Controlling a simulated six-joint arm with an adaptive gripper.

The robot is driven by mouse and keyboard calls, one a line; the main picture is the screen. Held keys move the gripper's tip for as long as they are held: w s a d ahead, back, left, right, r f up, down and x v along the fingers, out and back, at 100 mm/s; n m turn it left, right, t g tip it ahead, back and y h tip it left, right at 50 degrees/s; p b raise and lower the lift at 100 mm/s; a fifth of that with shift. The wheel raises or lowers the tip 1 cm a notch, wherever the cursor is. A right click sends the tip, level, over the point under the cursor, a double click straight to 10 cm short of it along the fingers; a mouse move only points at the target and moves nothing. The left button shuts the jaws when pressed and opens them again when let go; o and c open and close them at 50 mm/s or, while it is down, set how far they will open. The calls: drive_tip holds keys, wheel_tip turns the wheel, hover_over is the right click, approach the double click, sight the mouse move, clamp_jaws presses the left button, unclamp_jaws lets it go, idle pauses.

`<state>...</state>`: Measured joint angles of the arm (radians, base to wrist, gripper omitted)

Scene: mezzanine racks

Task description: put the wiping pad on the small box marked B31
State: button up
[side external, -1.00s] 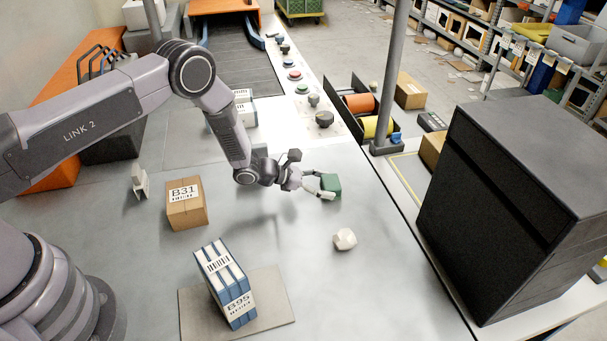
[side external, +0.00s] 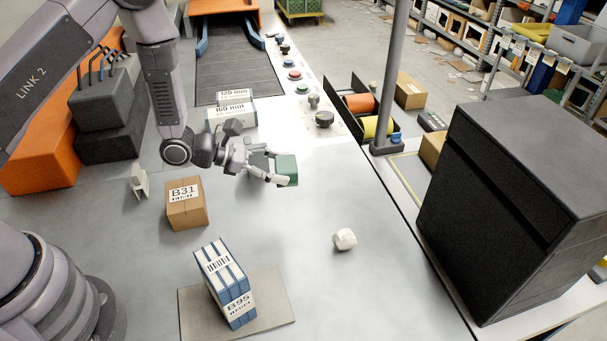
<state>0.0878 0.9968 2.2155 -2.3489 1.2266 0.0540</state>
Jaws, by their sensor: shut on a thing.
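The small box marked B31 (side external: 186,211) is a brown carton standing upright on the grey table, left of the middle. Its top looks bare. My gripper (side external: 279,167) is up and to the right of this box, above the table. It is shut on a green block-like thing, which I take for the wiping pad (side external: 288,170). The pad sticks out to the right of the fingers, clear of the box. Part of it is hidden by the fingers.
A blue and white box marked B95 (side external: 228,286) stands on a grey mat (side external: 271,320) in front. A white lump (side external: 344,239) lies right of the middle. A small white stand (side external: 138,182) is left of B31. White boxes (side external: 232,113) are behind my gripper. A dark cabinet (side external: 524,210) stands right.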

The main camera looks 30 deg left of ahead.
drive_tip(key=s+a, duration=0.4)
drive_tip(key=a, duration=0.8)
drive_tip(key=n+t+y, duration=0.1)
hover_over(177, 195)
drive_tip(key=shift+f, duration=3.1)
drive_tip(key=shift+f, duration=0.15)
drive_tip(key=o, duration=1.1)
drive_tip(key=shift+o, duration=0.2)
